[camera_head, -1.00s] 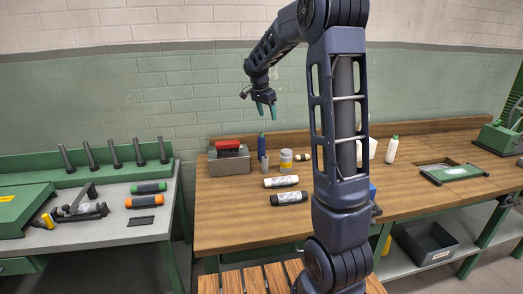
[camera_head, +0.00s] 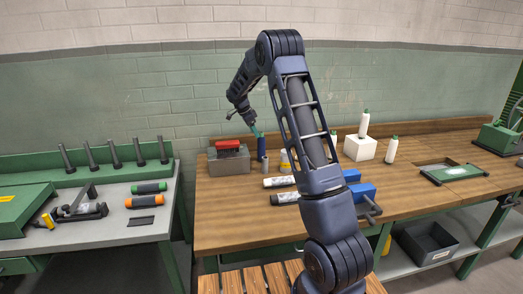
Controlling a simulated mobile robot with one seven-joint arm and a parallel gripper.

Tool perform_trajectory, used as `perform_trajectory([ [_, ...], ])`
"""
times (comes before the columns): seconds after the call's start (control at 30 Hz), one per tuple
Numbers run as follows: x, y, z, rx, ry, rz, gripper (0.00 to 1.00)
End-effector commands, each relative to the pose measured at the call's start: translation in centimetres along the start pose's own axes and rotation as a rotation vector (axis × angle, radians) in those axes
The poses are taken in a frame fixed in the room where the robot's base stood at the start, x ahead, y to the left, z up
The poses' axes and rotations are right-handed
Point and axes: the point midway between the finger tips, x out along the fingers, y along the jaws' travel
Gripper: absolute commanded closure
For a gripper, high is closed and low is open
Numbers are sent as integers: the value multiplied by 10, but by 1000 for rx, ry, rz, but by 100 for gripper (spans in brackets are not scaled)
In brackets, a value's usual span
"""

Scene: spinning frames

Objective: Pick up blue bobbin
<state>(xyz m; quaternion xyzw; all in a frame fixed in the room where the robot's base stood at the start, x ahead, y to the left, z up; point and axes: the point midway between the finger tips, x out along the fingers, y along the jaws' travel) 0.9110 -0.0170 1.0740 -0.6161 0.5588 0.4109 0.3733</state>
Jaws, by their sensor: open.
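A blue bobbin (camera_head: 262,150) stands upright on the wooden bench, near its back edge, just right of the grey box. My gripper (camera_head: 257,131) has teal fingers and is open, pointing down at the top of the blue bobbin. In this view the fingertips overlap the bobbin's top; I cannot tell whether they touch it or are around it. The bobbin's lower part shows and it looks upright.
A grey box (camera_head: 229,163) with a red item on top stands close on the left. White bobbins lie in front. My arm hides part of the bench; a blue vise (camera_head: 362,192) stands beyond it.

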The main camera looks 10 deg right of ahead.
Motion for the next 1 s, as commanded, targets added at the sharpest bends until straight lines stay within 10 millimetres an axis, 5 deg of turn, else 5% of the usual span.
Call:
perform_trajectory([
  [0.73, 82, -4, -7, -1, -1, 3, 36],
  [1.0, 88, -4, -7, 0, -1, 0, 36],
])
